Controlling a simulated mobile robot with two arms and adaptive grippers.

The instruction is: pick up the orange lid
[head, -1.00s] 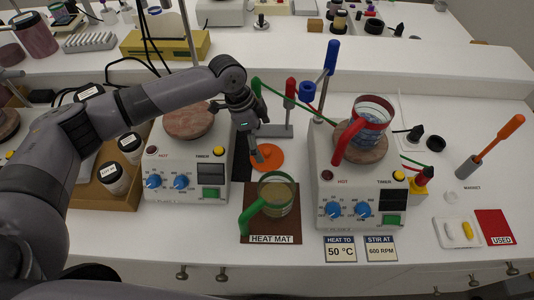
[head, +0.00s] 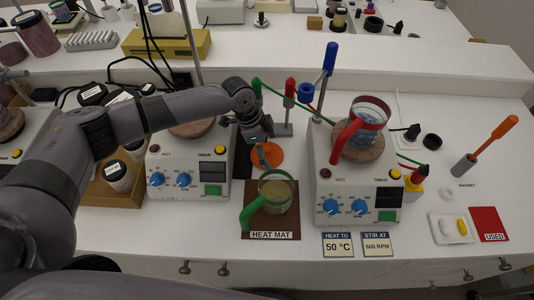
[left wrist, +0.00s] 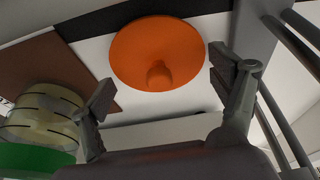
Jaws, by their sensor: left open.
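The orange lid (head: 268,156) lies on the white bench between the two hot plates, behind the heat mat. In the left wrist view the lid (left wrist: 158,52) is a flat orange disc with a small round knob, seen ahead and between the fingers. My left gripper (head: 263,160) is just over the lid in the head view, hiding part of it. In the left wrist view the left gripper (left wrist: 165,90) has its fingers spread, with nothing between them. My right gripper is not in view.
A beaker with a green handle (head: 275,192) stands on the brown heat mat (head: 270,226) in front of the lid. Hot plates (head: 187,180) and (head: 358,190) flank it. A stand base (head: 284,130) is behind. A glass with a red handle (head: 368,118) stands on the right hot plate.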

